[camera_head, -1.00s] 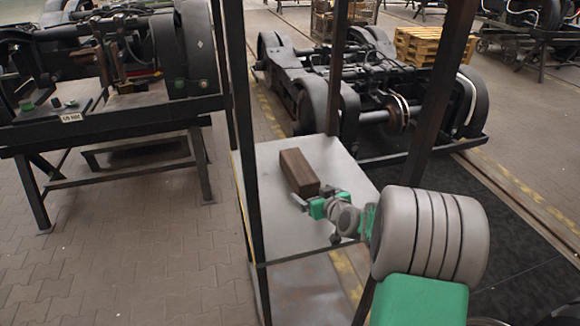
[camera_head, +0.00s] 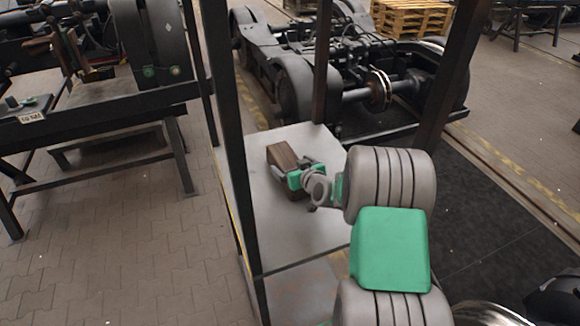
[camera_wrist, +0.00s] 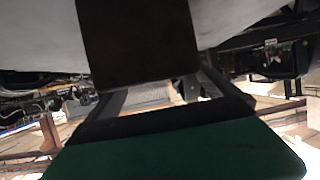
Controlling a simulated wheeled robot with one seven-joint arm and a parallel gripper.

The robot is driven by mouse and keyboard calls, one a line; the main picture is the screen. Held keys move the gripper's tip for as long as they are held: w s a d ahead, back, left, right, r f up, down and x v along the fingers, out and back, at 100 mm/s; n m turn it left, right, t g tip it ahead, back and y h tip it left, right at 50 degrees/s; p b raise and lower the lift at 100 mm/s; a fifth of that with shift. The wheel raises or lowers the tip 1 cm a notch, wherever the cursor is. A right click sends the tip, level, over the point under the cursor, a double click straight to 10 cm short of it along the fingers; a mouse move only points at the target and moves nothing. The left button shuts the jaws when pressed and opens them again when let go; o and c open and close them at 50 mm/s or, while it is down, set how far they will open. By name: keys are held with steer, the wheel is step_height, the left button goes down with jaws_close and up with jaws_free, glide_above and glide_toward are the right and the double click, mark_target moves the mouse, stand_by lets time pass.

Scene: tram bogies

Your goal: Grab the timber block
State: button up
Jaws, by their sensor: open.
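The timber block (camera_head: 281,155) is a dark brown oblong lying on the grey shelf top (camera_head: 250,215). My gripper (camera_head: 293,168) is open at the block's near end in the head view, with its fingers close to the block's sides. In the wrist view the block (camera_wrist: 138,40) looms large and dark at the top centre. The fingers of my gripper (camera_wrist: 160,95) show below it and to its sides. I cannot tell whether they touch the block. My gripper and wrist hide the block's near end in the head view.
Dark upright posts (camera_head: 235,140) frame the shelf, one close at its left side and others behind. A tram bogie (camera_head: 340,75) stands beyond the shelf. A dark workbench (camera_head: 95,130) stands at the left, with open paved floor between. Wooden pallets (camera_head: 410,18) lie at the back.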

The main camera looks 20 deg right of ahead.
mark_target(289, 161)
steer(key=x, duration=0.3)
steer(key=shift+w+p, duration=0.25)
steer(key=shift+p, duration=0.05)
steer(key=shift+c, duration=0.5)
steer(key=shift+d, duration=0.1)
jaws_close()
steer(key=shift+r, duration=0.15)
